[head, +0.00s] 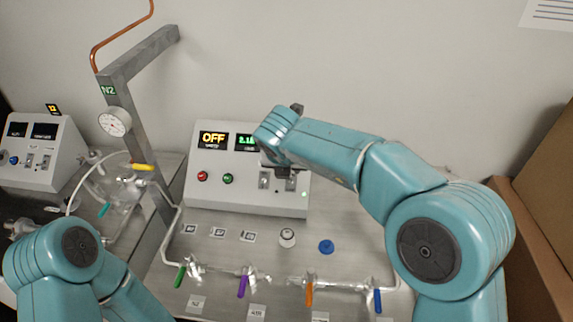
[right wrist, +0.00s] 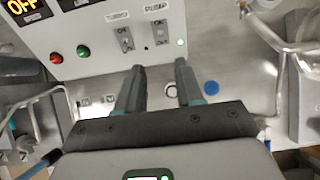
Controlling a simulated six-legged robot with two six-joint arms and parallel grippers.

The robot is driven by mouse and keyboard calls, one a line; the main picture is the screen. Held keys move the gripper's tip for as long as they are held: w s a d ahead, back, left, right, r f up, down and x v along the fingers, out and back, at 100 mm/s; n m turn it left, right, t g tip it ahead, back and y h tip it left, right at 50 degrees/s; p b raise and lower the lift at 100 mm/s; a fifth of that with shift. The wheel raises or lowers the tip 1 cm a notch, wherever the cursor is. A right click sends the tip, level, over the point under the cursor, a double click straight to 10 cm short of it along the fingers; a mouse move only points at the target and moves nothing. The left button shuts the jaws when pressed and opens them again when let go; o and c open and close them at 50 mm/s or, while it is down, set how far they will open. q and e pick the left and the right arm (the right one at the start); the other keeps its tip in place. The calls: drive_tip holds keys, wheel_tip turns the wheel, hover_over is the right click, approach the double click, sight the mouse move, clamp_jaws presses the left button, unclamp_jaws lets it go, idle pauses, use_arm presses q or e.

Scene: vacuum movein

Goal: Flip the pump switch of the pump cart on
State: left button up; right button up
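The control box (head: 238,190) of the pump cart stands at the back of the steel cart top. Its yellow display (head: 213,139) reads OFF. Two toggle switches sit side by side on its face, a left one (right wrist: 126,39) and a right one (right wrist: 160,33); the labels above them are too small to read surely. My right gripper (right wrist: 158,78) is in front of the box, just below the switches in the right wrist view. Its fingers are apart with nothing between them. In the head view it partly covers the panel. My left arm shows at lower left; its gripper is out of view.
A red button (head: 203,176) and a green button (head: 228,178) are left of the switches. Glass tubing with coloured valve handles (head: 309,294) runs along the front. A grey post with a gauge (head: 115,122) stands left. A cardboard box (head: 535,235) is at right.

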drive_tip(key=v, duration=0.3)
drive_tip(key=shift+s+r, duration=0.2)
idle(0.4)
